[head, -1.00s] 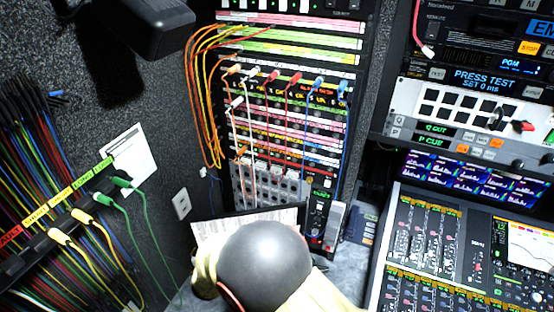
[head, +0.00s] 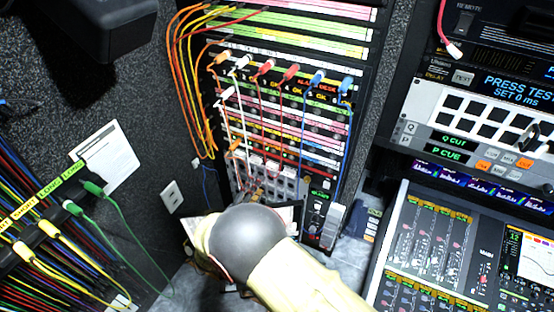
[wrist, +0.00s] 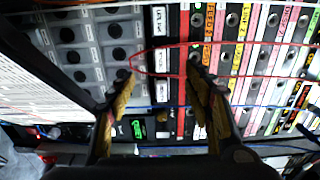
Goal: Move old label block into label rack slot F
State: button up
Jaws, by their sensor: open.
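My gripper (wrist: 160,88) is open, its two gold-padded fingers apart in the wrist view, with no block visible between them. In the head view, its gold fingertips (head: 256,193) are in front of the lower part of the equipment rack. Ahead of the fingers is a grey panel (wrist: 68,35) with dark round holes and small white tags; it also shows low in the rack in the head view (head: 283,185). A white label (wrist: 162,92) shows beyond the finger gap on a dark strip. I cannot tell which piece is the old label block, or which slot is F.
Patch rows (wrist: 245,60) with coloured label strips lie beside the grey panel. A thin red cord (wrist: 165,49) loops across the finger gap. Orange cords (head: 185,80) hang left of the rack. A mixing console (head: 440,250) stands at the right.

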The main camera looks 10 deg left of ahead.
aim_at(271, 168)
jog(key=shift+s, duration=0.1)
jog(key=shift+b+x, duration=0.75)
jog(key=shift+x, duration=3.8)
jog(key=shift+p, duration=0.3)
jog(key=shift+c, duration=0.3)
grip_shut()
jog(key=shift+s, duration=0.1)
jog(key=shift+p+v, duration=0.7)
jog(key=shift+v, duration=2.2)
